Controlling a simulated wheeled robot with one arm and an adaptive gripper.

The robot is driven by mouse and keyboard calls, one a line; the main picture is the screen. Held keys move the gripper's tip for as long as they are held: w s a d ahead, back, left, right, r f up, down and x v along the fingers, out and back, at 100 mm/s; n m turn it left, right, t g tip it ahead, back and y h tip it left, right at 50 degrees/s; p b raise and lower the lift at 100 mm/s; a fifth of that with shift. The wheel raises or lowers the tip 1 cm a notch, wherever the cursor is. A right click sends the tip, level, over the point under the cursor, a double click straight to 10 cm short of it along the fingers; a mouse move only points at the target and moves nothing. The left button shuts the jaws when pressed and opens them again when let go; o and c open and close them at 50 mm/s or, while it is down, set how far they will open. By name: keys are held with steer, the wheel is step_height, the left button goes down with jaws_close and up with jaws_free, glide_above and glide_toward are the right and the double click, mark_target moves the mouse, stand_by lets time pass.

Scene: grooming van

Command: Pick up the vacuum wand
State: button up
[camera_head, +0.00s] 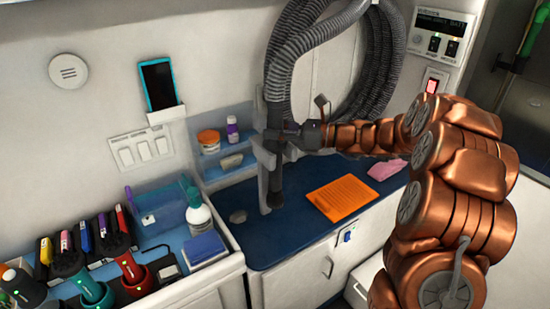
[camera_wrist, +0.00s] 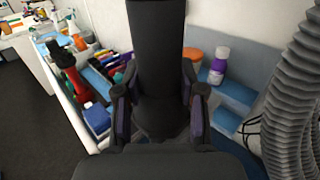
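The vacuum wand (camera_head: 276,182) is a dark upright tube below the grey ribbed hose, beside a pale upright holder (camera_head: 263,165) over the blue counter. My gripper (camera_head: 284,134) is at the wand's upper part, coming from the right. In the wrist view the wand (camera_wrist: 156,45) stands between my gripper's two fingers (camera_wrist: 160,110), one on each side and very close to it. Whether the fingers press on the wand cannot be told. The wand's far side is hidden.
The grey hose (camera_head: 290,45) loops above and behind my gripper. An orange mat (camera_head: 342,198) and pink cloth (camera_head: 388,169) lie on the counter. Clippers crowd the lower left.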

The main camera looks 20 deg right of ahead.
jaws_close()
steer(key=shift+r, duration=0.1)
